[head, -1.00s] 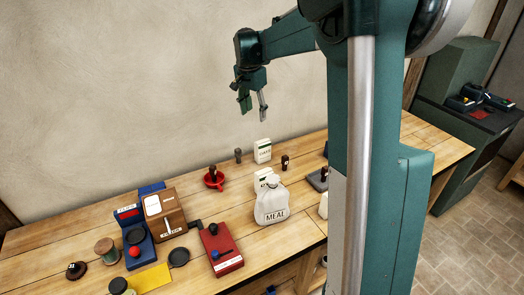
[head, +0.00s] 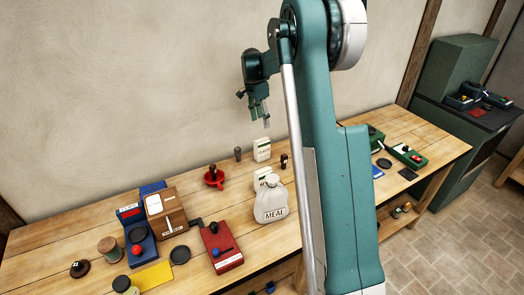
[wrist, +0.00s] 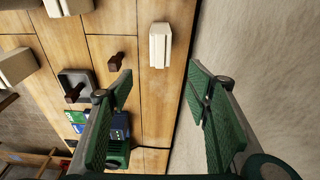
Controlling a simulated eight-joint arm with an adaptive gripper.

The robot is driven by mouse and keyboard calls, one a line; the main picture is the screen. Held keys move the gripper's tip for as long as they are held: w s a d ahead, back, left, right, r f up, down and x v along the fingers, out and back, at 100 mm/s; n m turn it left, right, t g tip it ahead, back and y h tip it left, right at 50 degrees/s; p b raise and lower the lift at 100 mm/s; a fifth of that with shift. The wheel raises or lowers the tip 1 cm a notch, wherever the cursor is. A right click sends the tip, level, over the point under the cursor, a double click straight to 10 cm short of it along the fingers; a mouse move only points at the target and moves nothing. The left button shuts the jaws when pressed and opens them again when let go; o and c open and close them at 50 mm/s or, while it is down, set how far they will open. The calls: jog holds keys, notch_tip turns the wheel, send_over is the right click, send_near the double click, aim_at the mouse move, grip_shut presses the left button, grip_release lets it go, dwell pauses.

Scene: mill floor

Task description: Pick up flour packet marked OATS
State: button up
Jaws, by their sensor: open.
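A second white packet (head: 264,176) stands nearer the front, partly hidden by the MEAL sack. My gripper (head: 260,118) is open and empty, pointing down above the back packet and apart from it. Its green fingers (wrist: 160,80) are spread wide in the wrist view.
The white MEAL sack (head: 271,204) stands in front of the packets. A dark-handled stamp (head: 284,161) stands right of the back packet, a grey peg (head: 238,154) left of it. The wall (wrist: 260,70) rises close behind.

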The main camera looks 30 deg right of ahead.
aim_at(262, 141)
notch_tip(262, 141, down, 13)
jog(key=shift+r, duration=0.15)
jog(key=shift+d+f, duration=0.2)
jog(key=shift+f, duration=1.05)
jog(key=shift+f, duration=0.1)
jog(key=shift+d+f, duration=0.2)
jog(key=shift+f, duration=1.05)
jog(key=shift+d+f, duration=0.15)
jog(key=shift+f, duration=1.1)
jog(key=shift+c, duration=0.5)
jog(key=c, duration=1.1)
